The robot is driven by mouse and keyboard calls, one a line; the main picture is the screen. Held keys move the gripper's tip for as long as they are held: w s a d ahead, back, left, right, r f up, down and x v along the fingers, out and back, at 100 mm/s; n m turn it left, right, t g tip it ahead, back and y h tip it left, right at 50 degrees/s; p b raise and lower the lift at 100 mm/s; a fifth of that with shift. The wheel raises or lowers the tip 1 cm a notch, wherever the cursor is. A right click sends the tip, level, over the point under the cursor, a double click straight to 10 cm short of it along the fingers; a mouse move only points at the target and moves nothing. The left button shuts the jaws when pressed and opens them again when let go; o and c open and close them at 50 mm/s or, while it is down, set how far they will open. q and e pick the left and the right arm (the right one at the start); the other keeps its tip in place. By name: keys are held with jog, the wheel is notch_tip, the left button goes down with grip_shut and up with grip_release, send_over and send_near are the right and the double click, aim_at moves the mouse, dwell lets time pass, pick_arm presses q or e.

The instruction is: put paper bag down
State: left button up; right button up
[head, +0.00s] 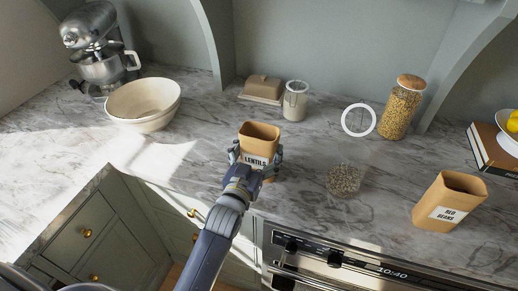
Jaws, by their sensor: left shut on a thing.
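A brown paper bag labelled "LENTILS" (260,133) is upright with its top open. My left gripper (256,156) is shut on it, with a finger at each side. The bag is over the marble counter (300,195) near its front edge; its base is hidden behind the gripper, so I cannot tell whether it touches the counter. A second brown paper bag labelled "RED BEANS" (453,190) stands on the counter at the right, apart from the gripper. My right gripper is not in view.
A clear container of lentils (345,179) stands right of the held bag. Behind are an open canister (294,101), a round lid (358,120), a butter dish (263,88) and a tall jar (401,108). A bowl (144,103) and mixer (98,50) stand left. Counter between bowl and bag is clear.

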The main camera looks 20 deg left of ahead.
pick_arm(q)
jog(key=o, duration=1.1)
jog(key=shift+f, duration=0.1)
jog(key=shift+w, duration=0.1)
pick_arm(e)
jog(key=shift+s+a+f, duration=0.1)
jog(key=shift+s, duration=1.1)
pick_arm(q)
jog(key=shift+r, duration=0.3)
jog(key=shift+s+f, duration=0.2)
jog(key=shift+s, duration=0.1)
jog(key=s+b, duration=0.2)
jog(key=s, duration=0.9)
jog(key=shift+s+a+r, duration=0.15)
jog(key=shift+s+a, duration=0.1)
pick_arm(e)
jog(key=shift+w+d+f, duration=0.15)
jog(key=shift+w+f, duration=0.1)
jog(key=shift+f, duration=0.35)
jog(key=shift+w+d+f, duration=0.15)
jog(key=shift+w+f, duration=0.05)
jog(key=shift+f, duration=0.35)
